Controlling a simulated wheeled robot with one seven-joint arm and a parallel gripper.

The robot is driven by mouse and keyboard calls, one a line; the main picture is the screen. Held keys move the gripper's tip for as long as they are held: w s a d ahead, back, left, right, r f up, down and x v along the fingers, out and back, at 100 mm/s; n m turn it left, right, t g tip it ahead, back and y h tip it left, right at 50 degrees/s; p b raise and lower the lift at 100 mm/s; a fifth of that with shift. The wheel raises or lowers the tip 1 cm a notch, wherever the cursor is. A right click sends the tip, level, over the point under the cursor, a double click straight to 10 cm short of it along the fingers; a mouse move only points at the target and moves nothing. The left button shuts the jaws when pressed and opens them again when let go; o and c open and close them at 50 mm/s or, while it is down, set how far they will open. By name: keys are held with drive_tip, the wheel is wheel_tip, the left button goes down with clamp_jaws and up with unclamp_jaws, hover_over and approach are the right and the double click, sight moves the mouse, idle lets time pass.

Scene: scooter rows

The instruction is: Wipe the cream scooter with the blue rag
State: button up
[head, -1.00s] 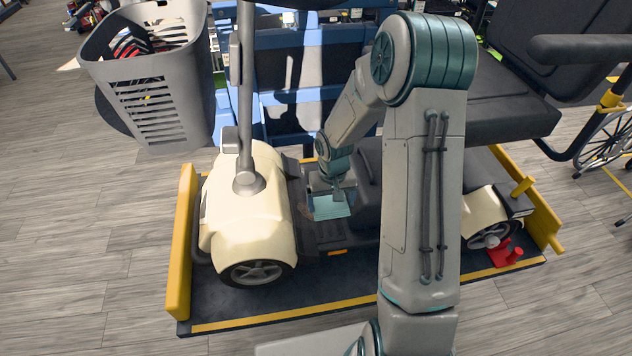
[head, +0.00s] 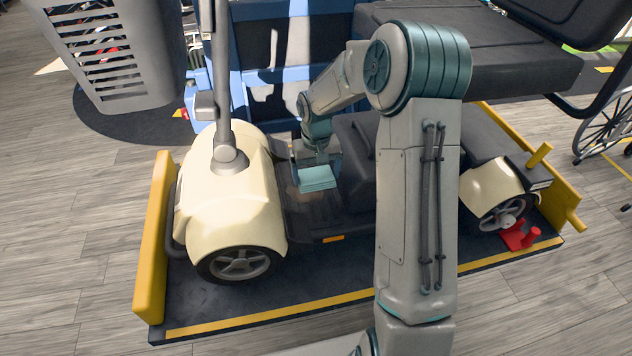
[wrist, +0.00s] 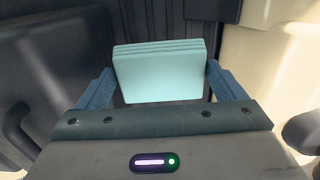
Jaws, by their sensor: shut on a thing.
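The cream scooter (head: 235,205) stands on a dark platform, with its cream front cover on the left and a cream rear cover on the right. Its dark footboard (head: 318,216) lies between them. My gripper (head: 317,165) is over the footboard and is shut on the folded light-blue rag (head: 318,179). In the wrist view, the rag (wrist: 160,72) sits between the two blue fingers of my gripper (wrist: 160,88). A faint brownish patch shows beside the rag on the footboard. I cannot tell whether the rag touches the footboard.
The platform has yellow end rails (head: 152,245) and a yellow front stripe. A grey basket (head: 115,55) hangs over the scooter's front. A red wheel chock (head: 518,237) is at the rear wheel, and a wheelchair wheel (head: 606,132) is at right.

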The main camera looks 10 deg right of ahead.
drive_tip(key=shift+w+f+b, duration=0.15)
drive_tip(key=shift+f+b, duration=0.1)
drive_tip(key=shift+b, duration=0.05)
drive_tip(key=shift+f+b, duration=2)
drive_tip(key=shift+f, duration=0.95)
drive_tip(key=shift+f+b, duration=0.75)
drive_tip(key=shift+f, duration=0.3)
